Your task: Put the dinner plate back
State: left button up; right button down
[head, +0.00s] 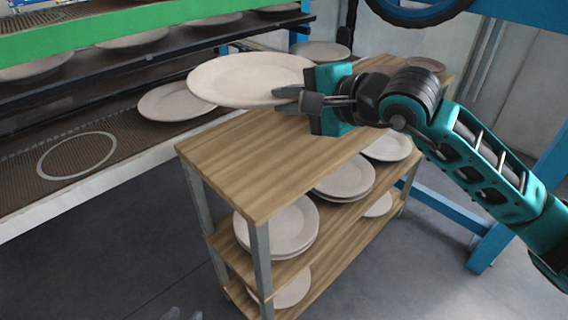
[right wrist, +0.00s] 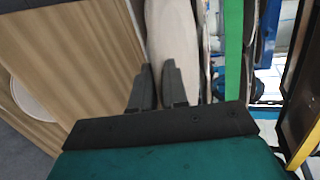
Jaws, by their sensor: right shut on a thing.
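The dinner plate (head: 240,78) is pale and round. My right gripper (head: 288,100) is shut on its near right rim and holds it, slightly tilted, above the far left part of the cart top. In the right wrist view the plate (right wrist: 172,45) shows nearly edge-on between the two dark fingers (right wrist: 158,88). A pale ring (head: 77,155) marks a bare spot on the dryer's brown mesh shelf (head: 30,190), left of the held plate. Two small pale tips at the bottom edge may be my left gripper (head: 184,314); its state is unclear.
Another plate (head: 165,103) lies on the mesh right of the ring. The dryer's green beam (head: 130,25) and dark upper shelves overhang the mesh. The wooden cart (head: 270,165) has a mostly bare top; plates (head: 285,225) stand on its lower shelves.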

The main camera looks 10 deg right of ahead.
jog(key=b, duration=0.1)
send_over(289, 177)
notch_tip(289, 177, down, 9)
jog(key=shift+a+r, duration=0.1)
notch_tip(289, 177, down, 4)
jog(key=shift+f+b, duration=0.1)
jog(key=shift+b, duration=0.5)
jog(key=c, duration=1.6)
grip_release()
jog(key=shift+f, duration=0.3)
jog(key=shift+o, duration=0.9)
jog(key=v, duration=1.2)
jog(key=shift+p, duration=0.35)
